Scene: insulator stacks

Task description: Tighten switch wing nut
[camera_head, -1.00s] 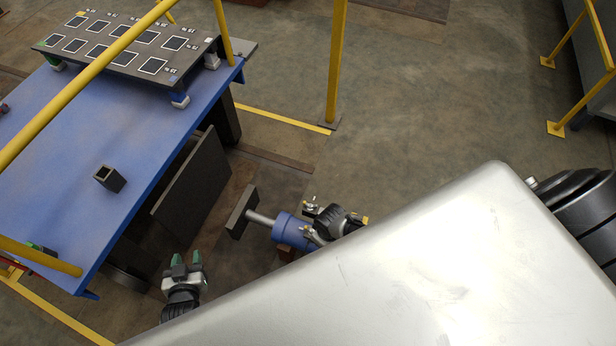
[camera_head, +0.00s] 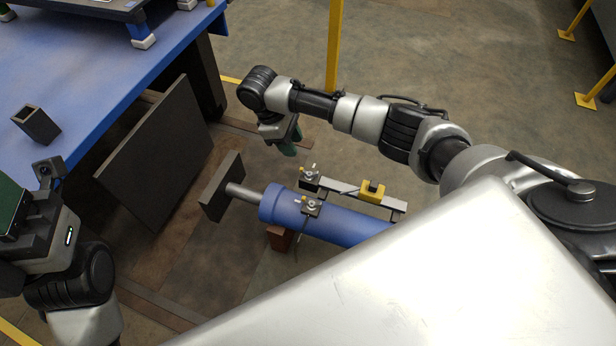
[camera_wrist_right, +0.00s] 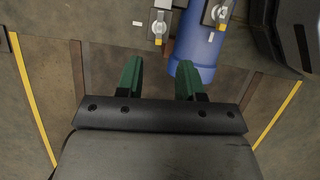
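A blue cylinder (camera_head: 335,222) with a grey rod lies below the right arm, and it also shows in the right wrist view (camera_wrist_right: 200,45). Two small metal wing-nut fittings sit at it: one (camera_head: 311,176) on the rail beside the cylinder, one (camera_head: 312,207) on the cylinder. The right wrist view shows fittings at the top (camera_wrist_right: 158,27) and upper right (camera_wrist_right: 217,13). My right gripper (camera_head: 289,143) points down, beyond the rail fitting and apart from it. Its green fingers (camera_wrist_right: 159,76) are spread and empty. My left gripper (camera_head: 18,212) is partly cut off at the left edge; its fingers are unclear.
A blue table (camera_head: 100,70) with a dark square tube (camera_head: 37,124) stands at upper left. A dark upright panel (camera_head: 160,155) and a dark plate (camera_head: 222,186) on the rod's end stand between table and cylinder. A yellow post (camera_head: 334,45) rises behind the right arm.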

